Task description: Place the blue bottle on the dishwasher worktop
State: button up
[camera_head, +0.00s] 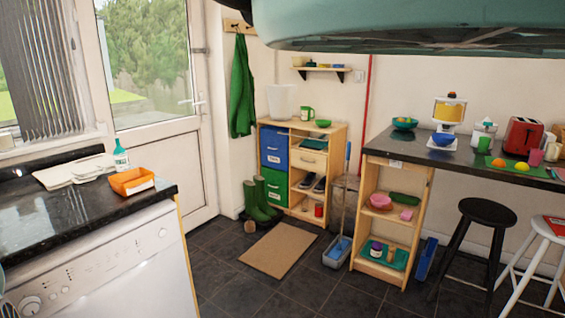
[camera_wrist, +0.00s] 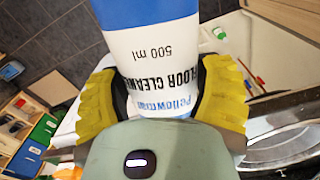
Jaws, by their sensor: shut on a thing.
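In the wrist view, my gripper (camera_wrist: 160,95) is shut on the blue bottle (camera_wrist: 150,60). The yellow fingers press on either side of it. The bottle has a blue part at the top of the picture and a white label reading "FLOOR CLEANER 500 ml", upside down in this view. The bottle's ends are cut off or hidden. The dishwasher (camera_head: 100,270) is white, at the left of the head view, under a glossy black worktop (camera_head: 60,215). The head view shows neither my gripper nor the held bottle.
On the worktop's back part are a teal bottle (camera_head: 121,157), an orange tray (camera_head: 130,182) and pale boards (camera_head: 75,170). Its front part looks clear. A dark counter (camera_head: 400,147) with several items and stools (camera_head: 483,225) stand right. A brown mat (camera_head: 280,250) lies on the floor.

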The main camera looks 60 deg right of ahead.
jog(key=s+d+r+n+p, duration=0.1)
jog(key=d+r+p, duration=0.1)
jog(key=r+p, duration=2.2)
jog(key=s+d+r+n+p, duration=0.1)
jog(key=d+r+p, duration=0.2)
jog(key=r+p, duration=2.2)
notch_tip(320, 180, up, 13)
jog(key=shift+d+f+n, duration=0.1)
jog(key=shift+d+n, duration=0.05)
jog(key=shift+n, duration=0.25)
jog(key=shift+s, duration=0.1)
